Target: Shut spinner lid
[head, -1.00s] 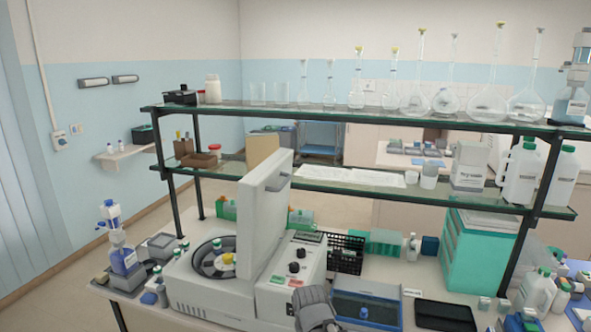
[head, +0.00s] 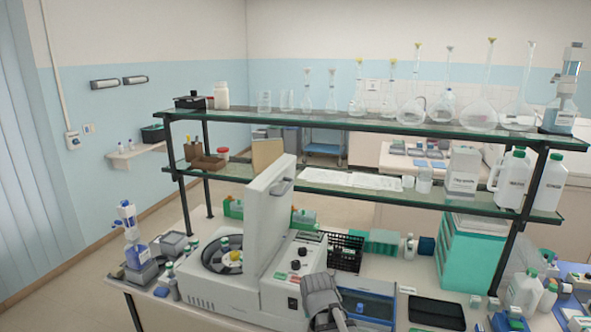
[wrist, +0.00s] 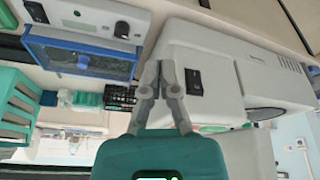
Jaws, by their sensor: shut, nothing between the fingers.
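The spinner (head: 200,293) is a pale benchtop machine with a round dark rotor bowl (head: 214,262) and a control panel (head: 296,265) on its right. Its lid (head: 265,215) stands up, open and leaning slightly right, with a handle near its top. The bowl is uncovered and holds a few small capped items. My gripper (head: 318,283) is shut and empty, in front of the control panel's right side, below and right of the lid and apart from it. In the wrist view my closed fingers (wrist: 160,66) show against the spinner's pale casing (wrist: 195,45).
A blue-framed box (head: 366,303) stands right of my gripper, with a black tray (head: 436,312) beyond it. A glass shelf (head: 340,185) with bottles and papers runs behind the lid. A blue-topped bottle (head: 133,240) stands left of the spinner.

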